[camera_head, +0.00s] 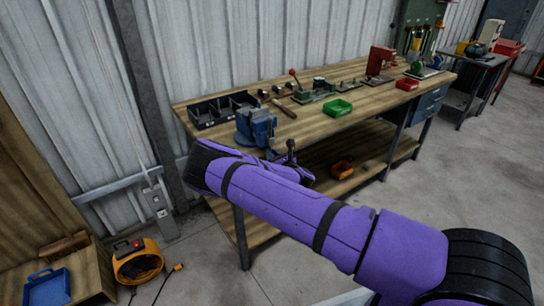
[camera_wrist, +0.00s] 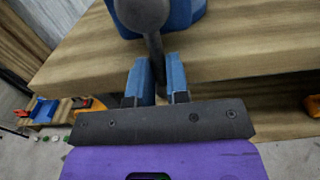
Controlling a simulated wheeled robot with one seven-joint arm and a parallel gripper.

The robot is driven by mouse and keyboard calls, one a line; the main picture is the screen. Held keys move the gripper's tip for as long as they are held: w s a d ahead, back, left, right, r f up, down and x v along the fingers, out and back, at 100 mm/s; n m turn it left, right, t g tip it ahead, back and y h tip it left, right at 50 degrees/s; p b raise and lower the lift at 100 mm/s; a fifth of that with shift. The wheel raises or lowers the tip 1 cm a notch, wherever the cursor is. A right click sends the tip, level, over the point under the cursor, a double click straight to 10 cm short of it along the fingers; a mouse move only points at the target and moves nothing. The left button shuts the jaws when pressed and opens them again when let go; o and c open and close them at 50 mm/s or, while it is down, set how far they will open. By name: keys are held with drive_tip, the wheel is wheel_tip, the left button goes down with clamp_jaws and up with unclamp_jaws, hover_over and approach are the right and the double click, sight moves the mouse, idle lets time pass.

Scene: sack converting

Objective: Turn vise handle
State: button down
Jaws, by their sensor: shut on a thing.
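A blue vise (camera_head: 257,127) is mounted at the near left corner of the wooden workbench. It also shows at the top of the wrist view (camera_wrist: 183,14). Its dark handle with a round boss (camera_wrist: 146,14) sticks out over the bench's front edge. A small part of the handle (camera_head: 291,147) shows past my purple arm in the head view. My gripper (camera_wrist: 158,82) has its two blue fingers shut on the handle's bar, one on each side. In the head view the fingertips are mostly hidden by my arm.
The wooden workbench (camera_head: 232,203) has a lower shelf with an orange bin (camera_head: 342,170). Black bins (camera_head: 222,108), a green tray (camera_head: 338,108) and tools stand on top. An orange fan-like machine (camera_head: 137,262) with a cable sits on the floor at left. Open floor lies right of the bench.

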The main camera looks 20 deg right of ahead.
drive_tip(key=shift+w+a+r, duration=0.1)
drive_tip(key=shift+r, duration=0.05)
drive_tip(key=c, duration=1.1)
unclamp_jaws()
drive_tip(key=v, duration=1)
drive_tip(key=shift+s, duration=0.4)
drive_tip(key=shift+d, duration=0.2)
